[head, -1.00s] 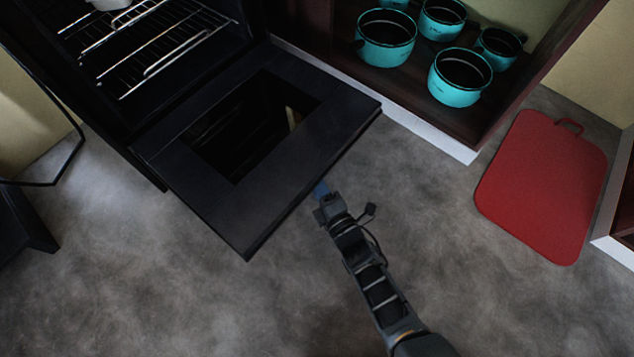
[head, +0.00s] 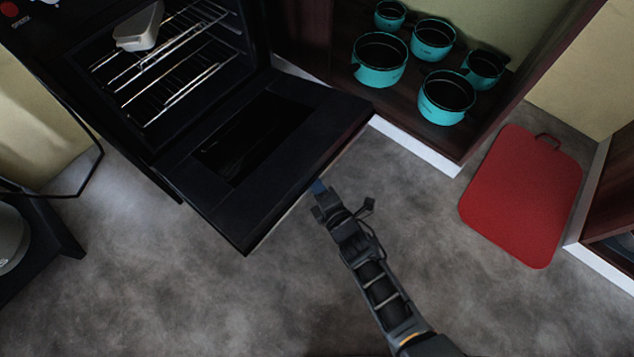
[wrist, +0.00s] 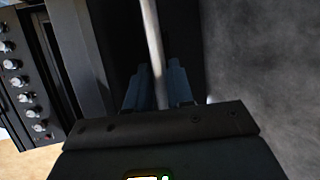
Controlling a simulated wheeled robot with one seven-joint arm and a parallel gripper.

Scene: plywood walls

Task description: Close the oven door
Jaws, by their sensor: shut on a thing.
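The black oven (head: 180,95) stands at the upper left with its wire racks showing. Its door (head: 225,200) is open, hinged at the bottom, leaning outward with its window facing up. My gripper (head: 319,188) is at the door's outer edge in the head view. In the wrist view, a pale bar, the door handle (wrist: 152,40), runs between the blue fingers of my gripper (wrist: 158,88), which are shut on it. The door's underside and most of the handle are hidden in the head view.
A white dish (head: 139,28) sits on the oven's upper rack. Several teal pots (head: 380,62) stand in an open cabinet to the right. A red board (head: 522,197) lies on the floor at the right. The grey floor (head: 180,285) in front is clear.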

